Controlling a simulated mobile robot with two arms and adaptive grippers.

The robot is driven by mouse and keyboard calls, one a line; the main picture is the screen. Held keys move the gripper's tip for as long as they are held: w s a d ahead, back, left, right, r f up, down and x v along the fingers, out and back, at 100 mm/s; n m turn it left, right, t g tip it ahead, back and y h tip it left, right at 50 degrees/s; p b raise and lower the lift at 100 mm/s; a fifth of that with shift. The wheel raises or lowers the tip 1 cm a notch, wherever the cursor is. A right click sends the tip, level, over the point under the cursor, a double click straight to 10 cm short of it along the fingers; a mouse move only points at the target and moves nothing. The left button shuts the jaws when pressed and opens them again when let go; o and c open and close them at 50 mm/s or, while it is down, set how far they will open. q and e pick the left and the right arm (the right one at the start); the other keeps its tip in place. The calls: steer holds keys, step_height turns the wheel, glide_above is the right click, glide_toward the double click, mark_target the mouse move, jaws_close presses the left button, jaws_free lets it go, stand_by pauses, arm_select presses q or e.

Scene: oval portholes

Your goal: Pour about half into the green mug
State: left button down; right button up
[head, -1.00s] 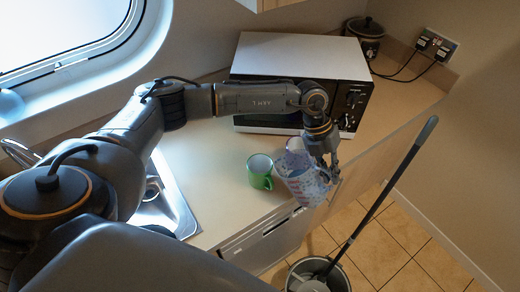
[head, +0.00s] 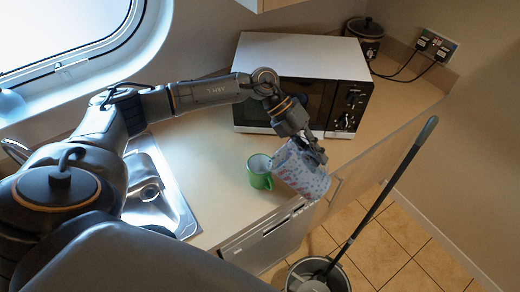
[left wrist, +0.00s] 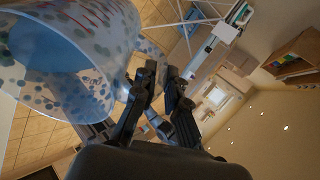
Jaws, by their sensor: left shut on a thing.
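The green mug (head: 261,181) stands upright on the counter near its front edge; what is in it cannot be made out. My left gripper (head: 316,157) is shut on a pale jug with coloured spots (head: 304,175), to the right of the mug. The jug is tilted, its upper end leaning left toward the mug and close to its rim. Whether they touch, and whether anything flows, I cannot tell. In the left wrist view the jug (left wrist: 50,75) fills the upper left, beside the gripper fingers (left wrist: 163,98). My right gripper is out of view.
A microwave (head: 300,70) stands behind the mug, with a dark cooker (head: 366,38) at the back right. A sink (head: 150,190) lies to the left. A mop (head: 380,200) leans in a bucket (head: 318,272) on the tiled floor in front.

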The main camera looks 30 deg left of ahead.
mark_target(303, 156)
arm_select(q)
steer(key=shift+a+r+h, duration=0.3)
steer(key=shift+a+h, duration=0.15)
steer(key=shift+h, duration=0.05)
steer(key=shift+a+h+b, duration=0.3)
steer(key=shift+a+h, duration=0.2)
stand_by(1.6)
steer(key=shift+s+a+r+h+b, duration=0.15)
steer(key=shift+a+r+h+b, duration=0.3)
steer(key=shift+b, duration=0.25)
stand_by(0.9)
